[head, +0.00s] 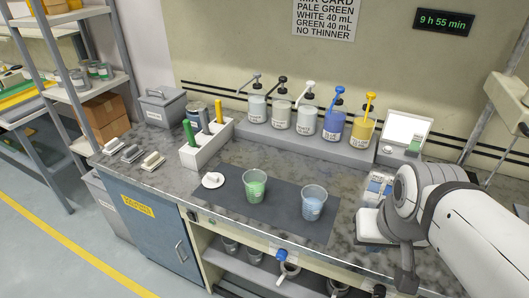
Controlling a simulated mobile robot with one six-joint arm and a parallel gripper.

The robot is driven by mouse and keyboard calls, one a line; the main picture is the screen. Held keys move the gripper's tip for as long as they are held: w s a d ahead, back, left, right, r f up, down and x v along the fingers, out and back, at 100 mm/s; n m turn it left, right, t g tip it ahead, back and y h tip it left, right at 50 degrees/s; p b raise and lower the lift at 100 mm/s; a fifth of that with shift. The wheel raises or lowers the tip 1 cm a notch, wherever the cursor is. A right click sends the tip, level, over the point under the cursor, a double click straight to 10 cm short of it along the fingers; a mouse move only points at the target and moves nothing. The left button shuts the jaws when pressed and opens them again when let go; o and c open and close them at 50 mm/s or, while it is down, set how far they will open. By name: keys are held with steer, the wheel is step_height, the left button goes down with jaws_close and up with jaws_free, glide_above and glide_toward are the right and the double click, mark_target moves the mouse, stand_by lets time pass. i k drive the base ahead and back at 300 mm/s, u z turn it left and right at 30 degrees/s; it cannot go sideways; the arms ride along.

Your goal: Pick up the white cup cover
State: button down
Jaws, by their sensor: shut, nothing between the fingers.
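The white cup cover (213,180) is a small round lid with a raised knob. It lies on the left end of the dark mat (232,205) on the counter. My gripper (406,284) is at the lower right, below my white arm, pointing down. It is shut and empty, far to the right of the cover and not touching it. A clear cup with green liquid (255,187) stands just right of the cover, and a clear cup with pale blue liquid (313,203) stands farther right. Both cups look open at the top.
A white holder (207,151) with green, grey and yellow handles stands behind the cover. Several pump bottles (306,119) line a raised grey shelf at the back. Small white-handled blocks (132,153) sit at left. Bare counter lies left of the cover. My arm hides part of the right counter.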

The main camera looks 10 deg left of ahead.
mark_target(212, 180)
steer(key=u, duration=0.05)
steer(key=k, duration=1.3)
steer(key=u, duration=0.55)
steer(key=i, duration=1.05)
steer(key=u, duration=0.55)
steer(key=i, duration=1.35)
steer(key=z, duration=0.4)
steer(key=k, duration=0.85)
steer(key=z, duration=0.15)
steer(key=i, duration=0.6)
